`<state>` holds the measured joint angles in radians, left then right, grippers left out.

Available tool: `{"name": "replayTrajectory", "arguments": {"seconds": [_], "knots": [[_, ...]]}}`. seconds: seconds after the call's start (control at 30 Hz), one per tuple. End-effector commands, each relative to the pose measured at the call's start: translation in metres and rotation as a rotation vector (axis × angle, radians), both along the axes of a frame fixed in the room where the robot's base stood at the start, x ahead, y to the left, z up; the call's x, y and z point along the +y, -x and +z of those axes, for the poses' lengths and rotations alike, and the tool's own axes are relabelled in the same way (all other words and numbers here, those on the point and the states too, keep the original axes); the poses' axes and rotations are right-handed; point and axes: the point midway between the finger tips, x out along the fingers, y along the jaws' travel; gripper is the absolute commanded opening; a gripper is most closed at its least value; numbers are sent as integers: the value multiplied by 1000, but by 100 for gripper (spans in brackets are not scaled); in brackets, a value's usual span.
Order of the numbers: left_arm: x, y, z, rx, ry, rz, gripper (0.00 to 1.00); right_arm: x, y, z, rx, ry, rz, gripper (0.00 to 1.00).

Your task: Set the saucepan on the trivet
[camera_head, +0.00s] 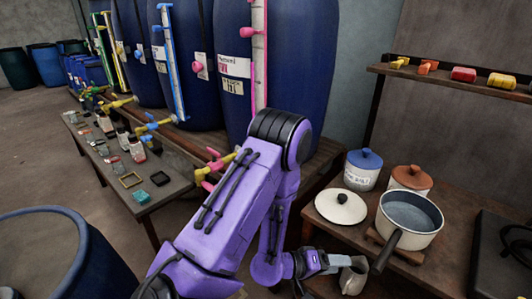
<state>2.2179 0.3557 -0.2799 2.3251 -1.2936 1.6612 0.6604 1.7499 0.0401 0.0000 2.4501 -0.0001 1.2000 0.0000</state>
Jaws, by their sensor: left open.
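The saucepan (425,236), white outside and grey inside, stands upright on the wooden table at the right. Its dark handle points toward the lower left. A brown wooden piece (410,256), seemingly the trivet, shows under and around the pan's near side. The pan hides most of it, and I cannot tell whether the pan rests fully on it. My left gripper (328,262) is open, to the left of the handle's end and apart from the pan. My right gripper is out of view.
A cream lid (340,206) with a dark knob lies left of the pan. A blue-lidded pot (362,174) and a brown-lidded pot (410,179) stand behind. A black hob (500,258) is at the right edge. Blue vats (230,75) stand at the back.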

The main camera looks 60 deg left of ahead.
Motion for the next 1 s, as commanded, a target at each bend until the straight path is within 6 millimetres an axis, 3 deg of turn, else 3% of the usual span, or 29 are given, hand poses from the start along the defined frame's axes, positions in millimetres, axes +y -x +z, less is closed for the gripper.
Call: {"name": "replayTrajectory", "arguments": {"seconds": [0.03, 0.1, 0.2, 0.3, 0.4, 0.5, 1.0], "knots": [[-2, 19, -40, 109, -141, 36, 54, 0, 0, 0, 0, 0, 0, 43], [1, 56, -89, 276, -350, 72, 54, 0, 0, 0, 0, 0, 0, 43], [7, 122, -140, 522, -606, 65, 54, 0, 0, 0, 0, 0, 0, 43], [11, 182, -165, 723, -780, 23, 54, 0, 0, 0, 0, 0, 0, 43], [13, 219, -174, 844, -869, -12, 54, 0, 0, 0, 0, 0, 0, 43], [14, 231, -176, 884, -898, -22, 54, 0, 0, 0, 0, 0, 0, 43], [15, 230, -175, 881, -897, -15, 54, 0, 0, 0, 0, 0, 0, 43]]}}
